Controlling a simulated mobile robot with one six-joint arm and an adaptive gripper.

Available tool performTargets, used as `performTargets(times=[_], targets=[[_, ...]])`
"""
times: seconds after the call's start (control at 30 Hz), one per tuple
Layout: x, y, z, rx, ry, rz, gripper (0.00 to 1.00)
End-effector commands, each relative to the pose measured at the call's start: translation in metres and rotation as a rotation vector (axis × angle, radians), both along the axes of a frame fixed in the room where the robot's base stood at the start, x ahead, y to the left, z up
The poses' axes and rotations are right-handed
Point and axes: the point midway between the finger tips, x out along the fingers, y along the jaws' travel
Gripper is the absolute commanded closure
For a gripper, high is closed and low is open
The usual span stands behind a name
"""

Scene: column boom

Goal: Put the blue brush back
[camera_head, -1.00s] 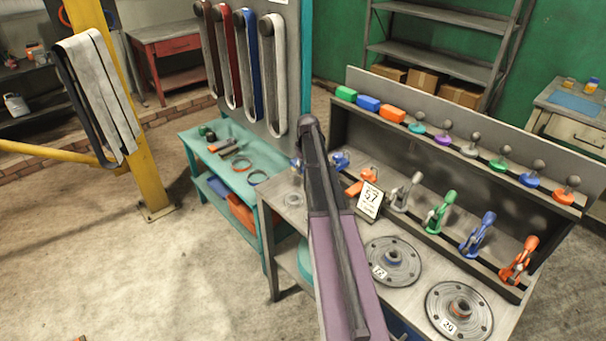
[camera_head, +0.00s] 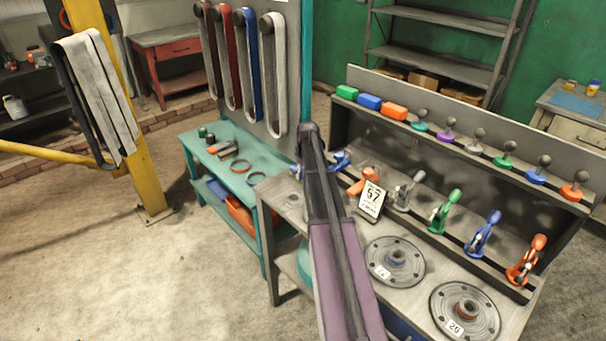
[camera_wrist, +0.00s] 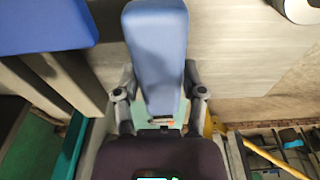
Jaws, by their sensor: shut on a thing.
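In the wrist view my gripper (camera_wrist: 159,76) is shut on a long blue block-like thing, which I take to be the blue brush (camera_wrist: 157,45). It lies between the two fingers and reaches up past them. In the head view my own arm hides the gripper. A small blue piece (camera_head: 341,159) shows beside the arm there; I cannot tell whether it is the brush. Another blue block (camera_head: 369,102) sits on the top ledge of the grey rack between a green block (camera_head: 347,92) and an orange block (camera_head: 395,111).
Left are a teal bench (camera_head: 187,150) and hanging belts (camera_head: 275,75). A yellow post (camera_head: 142,165) stands farther left. Floor (camera_head: 80,260) in front is clear.

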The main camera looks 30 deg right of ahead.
Motion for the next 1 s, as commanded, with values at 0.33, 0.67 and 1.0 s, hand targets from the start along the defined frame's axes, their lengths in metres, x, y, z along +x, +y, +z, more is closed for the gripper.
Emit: performTargets(times=[0.33,0.67,1.0], targets=[[0.000,0.000,-0.003,0.000,0.000,0.000,0.12],[0.000,0.000,-0.002,0.000,0.000,0.000,0.12],[-0.001,0.000,0.010,0.000,0.000,0.000,0.12]])
